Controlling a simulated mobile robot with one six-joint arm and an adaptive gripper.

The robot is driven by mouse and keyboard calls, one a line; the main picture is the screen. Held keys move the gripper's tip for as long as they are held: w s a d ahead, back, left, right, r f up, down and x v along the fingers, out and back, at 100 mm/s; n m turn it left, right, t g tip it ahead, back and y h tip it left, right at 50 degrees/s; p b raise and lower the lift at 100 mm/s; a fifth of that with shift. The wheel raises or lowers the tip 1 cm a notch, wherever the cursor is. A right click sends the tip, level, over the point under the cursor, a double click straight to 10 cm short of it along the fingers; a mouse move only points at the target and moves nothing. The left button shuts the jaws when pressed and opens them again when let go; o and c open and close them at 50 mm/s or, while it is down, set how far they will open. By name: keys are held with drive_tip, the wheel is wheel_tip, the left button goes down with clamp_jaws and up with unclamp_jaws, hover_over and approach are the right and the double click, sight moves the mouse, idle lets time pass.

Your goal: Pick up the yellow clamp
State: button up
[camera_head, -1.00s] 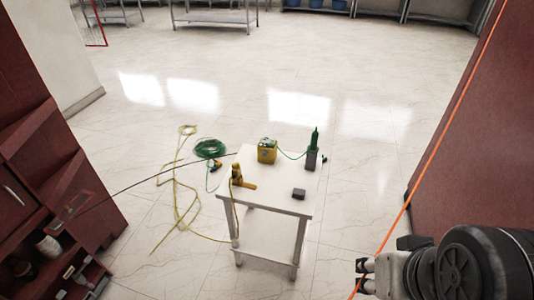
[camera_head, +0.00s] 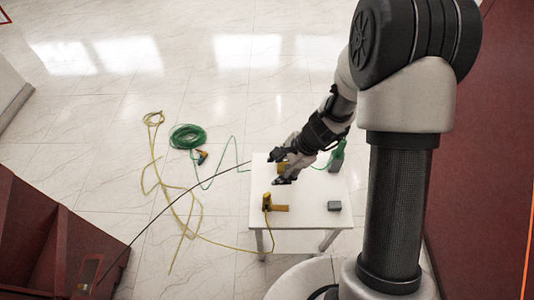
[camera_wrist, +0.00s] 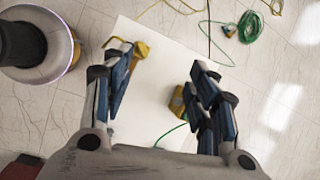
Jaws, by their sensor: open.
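The yellow clamp (camera_head: 267,201) stands on the front-left part of the white table (camera_head: 310,221), with a yellow cable running from it to the floor. In the wrist view the clamp (camera_wrist: 141,49) shows beside the tip of the left finger, partly hidden by it. My gripper (camera_head: 280,168) is open and empty above the table, a little behind the clamp in the head view. In the wrist view its two blue-padded fingers (camera_wrist: 163,63) are spread wide, with bare table top between them. I see no contact with the clamp.
A yellow box (camera_head: 283,168) sits behind my gripper, mostly hidden. A green device (camera_head: 337,157) stands at the table's back right and a small grey block (camera_head: 334,206) at its front right. A green cable coil (camera_head: 187,137) and yellow cable (camera_head: 153,119) lie on the floor.

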sight(269, 195)
drive_tip(key=a+f+m, duration=0.1)
drive_tip(key=f, duration=0.4)
drive_tip(key=a+f+m+b, duration=0.1)
drive_tip(key=f, duration=0.5)
drive_tip(key=a+f+m+b, duration=0.1)
drive_tip(key=f, duration=0.5)
drive_tip(key=shift+s+a+f+g, duration=0.15)
drive_tip(key=shift+s+a+g, duration=0.15)
drive_tip(key=shift+s, duration=0.05)
drive_tip(key=shift+d+b+x, duration=0.2)
drive_tip(key=shift+b+x, duration=0.4)
drive_tip(key=shift+x, duration=0.9)
drive_tip(key=shift+d+b+x, duration=0.2)
drive_tip(key=shift+b+x, duration=0.4)
drive_tip(key=shift+x, duration=0.85)
drive_tip(key=shift+s+f, duration=0.1)
drive_tip(key=shift+f, duration=0.05)
drive_tip(key=c, duration=1.1)
drive_tip(key=shift+c, duration=0.2)
